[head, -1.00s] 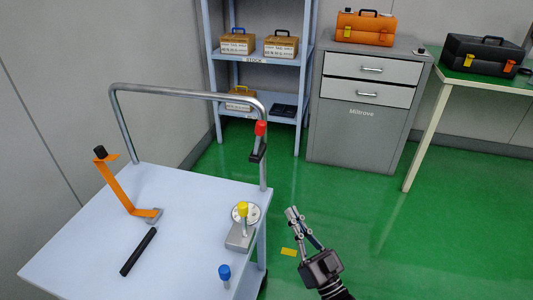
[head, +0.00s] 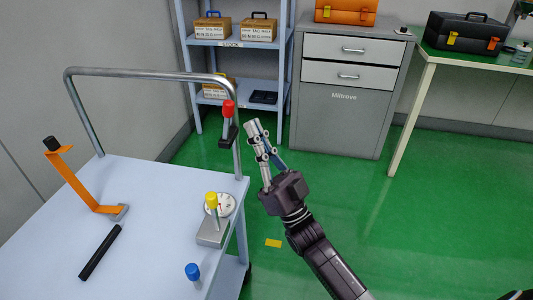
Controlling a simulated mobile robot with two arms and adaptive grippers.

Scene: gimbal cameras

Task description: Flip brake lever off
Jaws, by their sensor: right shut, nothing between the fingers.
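The lever with the red grip (head: 228,109) is mounted on the cart's push rail post, with a dark bracket below the grip. The red grip points upward. My right gripper (head: 254,128) is shut and empty, just right of the red lever in the picture and apart from it, with its fingers pointing up. Two other knobs are on the cart: a yellow one (head: 211,199) on a grey block beside a round dial, and a blue one (head: 192,271) near the front edge. Which one is the brake lever is not labelled. My left gripper is not in view.
The cart top (head: 150,225) carries an orange bracket (head: 78,185) with a black knob and a black bar (head: 100,252). Behind stand a shelf rack (head: 235,78), a grey cabinet (head: 345,120) and a green table (head: 470,62).

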